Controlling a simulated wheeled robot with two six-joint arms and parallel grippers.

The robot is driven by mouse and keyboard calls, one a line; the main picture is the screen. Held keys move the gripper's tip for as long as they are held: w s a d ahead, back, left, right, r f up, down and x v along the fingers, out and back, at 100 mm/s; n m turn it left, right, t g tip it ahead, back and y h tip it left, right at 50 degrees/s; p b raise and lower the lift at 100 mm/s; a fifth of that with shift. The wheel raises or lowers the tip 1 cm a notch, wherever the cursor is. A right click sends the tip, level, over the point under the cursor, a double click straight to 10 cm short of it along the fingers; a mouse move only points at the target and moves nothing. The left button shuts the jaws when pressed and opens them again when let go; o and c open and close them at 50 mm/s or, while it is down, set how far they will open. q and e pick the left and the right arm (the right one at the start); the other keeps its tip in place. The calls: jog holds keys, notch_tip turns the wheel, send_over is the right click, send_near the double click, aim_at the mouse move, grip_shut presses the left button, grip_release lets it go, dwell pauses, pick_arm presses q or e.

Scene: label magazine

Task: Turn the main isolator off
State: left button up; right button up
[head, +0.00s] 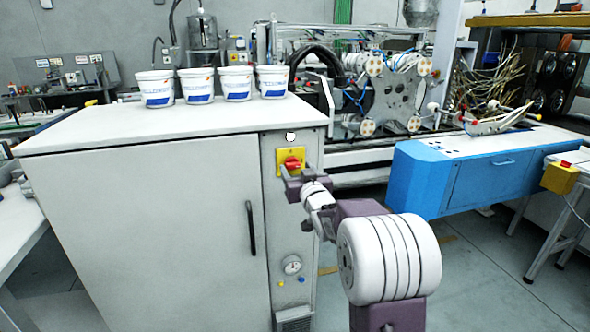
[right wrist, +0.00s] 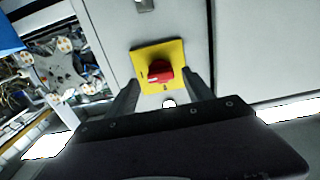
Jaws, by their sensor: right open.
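The main isolator is a red rotary knob (head: 291,163) on a yellow plate (head: 284,155), on the grey cabinet's narrow front panel. In the right wrist view the knob (right wrist: 160,71) sits mid-plate, with a pale mark at its left end, toward a small dark mark on the plate (right wrist: 176,48). Another small mark lies below the knob. My right gripper (head: 293,175) is open in front of the plate. Its fingers (right wrist: 160,84) stand on either side of the knob, with nothing held. Contact with the knob cannot be told. My left gripper is out of view.
The cabinet (head: 150,215) has a black door handle (head: 251,228) left of my arm and a gauge (head: 291,265) below. Several white tubs (head: 155,88) stand on top. A blue unit (head: 440,180) stands to the right, with open floor before it.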

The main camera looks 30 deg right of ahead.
jog(key=shift+x, duration=0.8)
jog(key=shift+a+r, duration=0.1)
grip_shut()
